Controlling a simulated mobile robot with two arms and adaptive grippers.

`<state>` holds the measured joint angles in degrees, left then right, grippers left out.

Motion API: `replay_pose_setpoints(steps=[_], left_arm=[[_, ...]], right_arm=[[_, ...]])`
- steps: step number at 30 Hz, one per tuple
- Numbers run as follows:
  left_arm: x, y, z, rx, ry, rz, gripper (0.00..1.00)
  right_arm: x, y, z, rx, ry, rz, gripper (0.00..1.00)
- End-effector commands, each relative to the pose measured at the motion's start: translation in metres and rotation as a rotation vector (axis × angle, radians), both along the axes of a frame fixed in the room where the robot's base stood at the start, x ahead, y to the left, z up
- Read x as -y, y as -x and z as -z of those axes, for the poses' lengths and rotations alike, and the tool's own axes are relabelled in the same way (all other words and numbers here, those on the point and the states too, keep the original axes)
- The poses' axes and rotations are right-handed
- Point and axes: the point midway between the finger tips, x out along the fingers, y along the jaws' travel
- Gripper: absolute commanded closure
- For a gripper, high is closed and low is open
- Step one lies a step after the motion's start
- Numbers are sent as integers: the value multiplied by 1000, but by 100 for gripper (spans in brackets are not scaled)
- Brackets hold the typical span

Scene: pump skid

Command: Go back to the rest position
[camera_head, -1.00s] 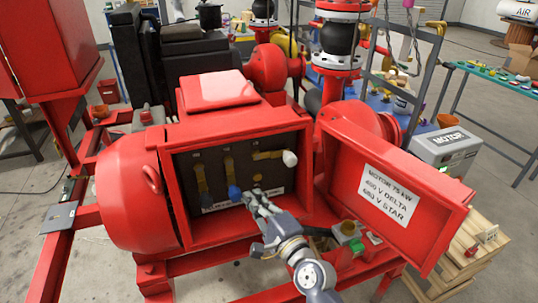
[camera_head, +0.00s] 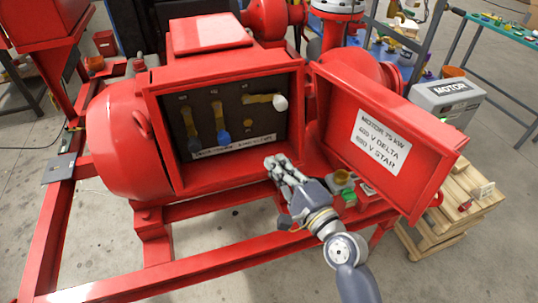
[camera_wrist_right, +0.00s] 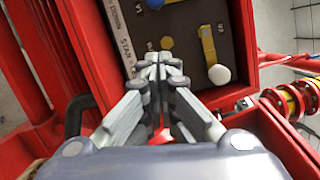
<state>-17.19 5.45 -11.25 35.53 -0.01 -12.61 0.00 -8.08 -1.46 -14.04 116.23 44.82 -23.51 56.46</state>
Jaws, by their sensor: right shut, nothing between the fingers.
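My right gripper (camera_head: 280,165) is shut and empty, just in front of the lower right edge of the open red terminal box (camera_head: 232,67). In the right wrist view my right gripper (camera_wrist_right: 158,66) has its fingertips together, with the dark terminal panel (camera_wrist_right: 184,32) beyond them. The panel carries brass-coloured strips, a blue knob (camera_head: 223,137) at the bottom of one strip, and a white knob (camera_head: 280,103) at the right end of another. The white knob also shows in the right wrist view (camera_wrist_right: 219,74). My left gripper is out of view.
The opened red cover (camera_head: 385,135) with a white motor label stands right of the box. Red skid rails (camera_head: 215,262) run below my right arm. A wooden pallet (camera_head: 455,212) and a grey motor case (camera_head: 447,98) stand at the right. Floor at the lower left is clear.

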Motion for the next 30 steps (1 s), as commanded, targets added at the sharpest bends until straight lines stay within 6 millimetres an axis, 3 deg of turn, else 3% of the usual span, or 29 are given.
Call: replay_pose_setpoints(steps=[6,13,23,26,29,30], left_arm=[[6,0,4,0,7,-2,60],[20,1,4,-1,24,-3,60],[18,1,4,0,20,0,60],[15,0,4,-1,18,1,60],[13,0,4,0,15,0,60],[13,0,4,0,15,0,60]], right_arm=[[8,14,1,0,0,-1,100],[8,14,0,0,0,-1,100],[8,14,4,-4,7,1,100],[9,11,29,-29,59,10,100],[13,8,83,-79,177,23,100],[16,8,111,-105,241,26,100]])
